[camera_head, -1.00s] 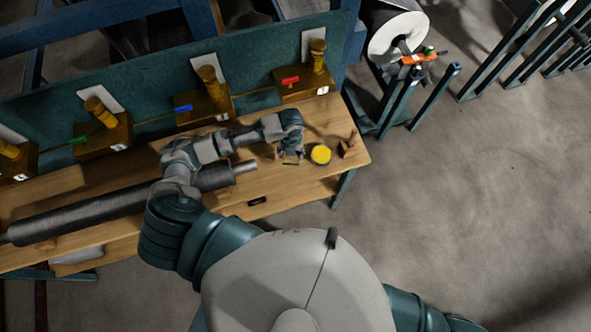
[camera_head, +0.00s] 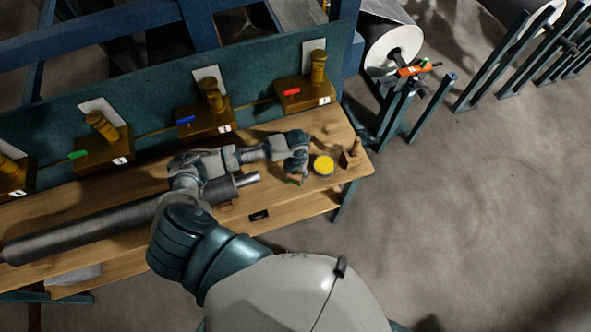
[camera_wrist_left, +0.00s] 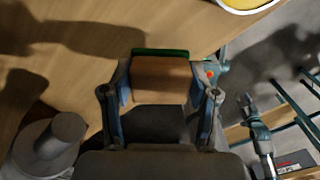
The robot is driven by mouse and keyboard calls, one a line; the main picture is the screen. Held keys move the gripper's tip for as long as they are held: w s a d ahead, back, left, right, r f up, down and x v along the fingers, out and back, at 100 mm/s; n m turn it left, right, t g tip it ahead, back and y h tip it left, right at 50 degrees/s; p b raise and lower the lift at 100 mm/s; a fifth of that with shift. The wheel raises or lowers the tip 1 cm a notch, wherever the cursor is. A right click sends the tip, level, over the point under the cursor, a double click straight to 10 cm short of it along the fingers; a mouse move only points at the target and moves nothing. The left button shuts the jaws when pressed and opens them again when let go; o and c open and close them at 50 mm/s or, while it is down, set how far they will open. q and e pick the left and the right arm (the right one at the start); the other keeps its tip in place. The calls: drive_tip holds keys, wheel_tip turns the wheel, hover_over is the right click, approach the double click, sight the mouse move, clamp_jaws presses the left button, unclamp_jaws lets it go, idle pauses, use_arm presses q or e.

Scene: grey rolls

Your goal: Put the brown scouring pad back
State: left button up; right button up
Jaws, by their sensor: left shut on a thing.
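The brown scouring pad (camera_wrist_left: 161,78), a brown block with a green layer along its far edge, sits between the fingers of my left gripper (camera_wrist_left: 161,95) in the left wrist view. The gripper is shut on it, over the wooden bench (camera_wrist_left: 85,75). In the head view my left gripper (camera_head: 296,178) is near the bench's right front part, just left of a round yellow-topped tin (camera_head: 323,166). The pad is mostly hidden there; I cannot tell whether it touches the bench. My right gripper is not in view.
A long grey roll (camera_head: 90,230) lies along the bench, left of the gripper. A small wooden holder (camera_head: 351,155) stands at the right end. A dark small object (camera_head: 259,215) lies by the front edge. Brown blocks with knobs (camera_head: 306,92) line the back panel.

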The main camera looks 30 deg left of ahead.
use_arm(q)
drive_tip(key=shift+w+a+f, duration=0.1)
drive_tip(key=shift+w+a, duration=0.45)
drive_tip(key=shift+w, duration=0.2)
drive_tip(key=shift+w+a, duration=0.35)
drive_tip(key=shift+w, duration=0.1)
wheel_tip(320, 180, down, 4)
drive_tip(key=shift+s+d+r+p, duration=0.1)
drive_tip(key=shift+r+p, duration=0.1)
drive_tip(key=shift+p, duration=0.1)
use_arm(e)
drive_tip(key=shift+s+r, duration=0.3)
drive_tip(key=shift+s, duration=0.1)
use_arm(q)
drive_tip(key=o, duration=1.1)
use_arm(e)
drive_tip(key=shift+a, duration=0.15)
use_arm(q)
wheel_tip(320, 180, up, 12)
drive_tip(key=shift+r, duration=0.1)
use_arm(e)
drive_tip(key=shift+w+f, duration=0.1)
